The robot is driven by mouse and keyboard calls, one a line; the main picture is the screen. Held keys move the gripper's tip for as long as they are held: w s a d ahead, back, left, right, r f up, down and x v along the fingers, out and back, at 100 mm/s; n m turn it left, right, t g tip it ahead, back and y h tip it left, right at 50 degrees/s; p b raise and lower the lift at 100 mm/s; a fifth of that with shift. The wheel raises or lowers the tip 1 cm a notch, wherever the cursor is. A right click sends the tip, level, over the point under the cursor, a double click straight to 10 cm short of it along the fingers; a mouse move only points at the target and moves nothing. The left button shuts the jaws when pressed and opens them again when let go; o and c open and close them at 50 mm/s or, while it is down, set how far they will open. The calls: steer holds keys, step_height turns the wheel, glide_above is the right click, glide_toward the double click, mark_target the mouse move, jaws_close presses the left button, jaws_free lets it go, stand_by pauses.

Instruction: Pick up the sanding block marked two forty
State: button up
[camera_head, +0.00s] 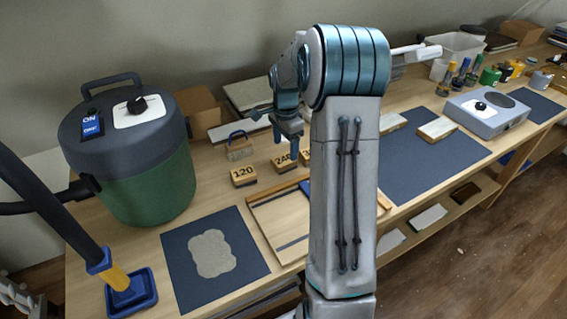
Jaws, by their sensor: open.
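The sanding block marked 240 (285,162) sits on the wooden bench, its number facing me. A block marked 120 (244,177) stands to its left, apart from it. A third block (306,155) is just to its right, mostly hidden behind my arm, with only the start of its number showing. My gripper (288,138) is open and empty, pointing down above and slightly behind the 240 block. It appears clear of the block, but the exact gap is hard to tell.
A brush (239,148) stands behind the blocks. A wooden tray (270,228) lies in front, partly behind my arm. A green vacuum (140,170) stands at left, near a dark mat (180,258). A grey machine (487,114) sits at right.

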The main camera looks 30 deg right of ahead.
mark_target(285, 158)
step_height(285, 158, down, 6)
steer(key=shift+s+r+p, duration=0.15)
steer(key=shift+p, duration=0.25)
steer(key=c, duration=1.1)
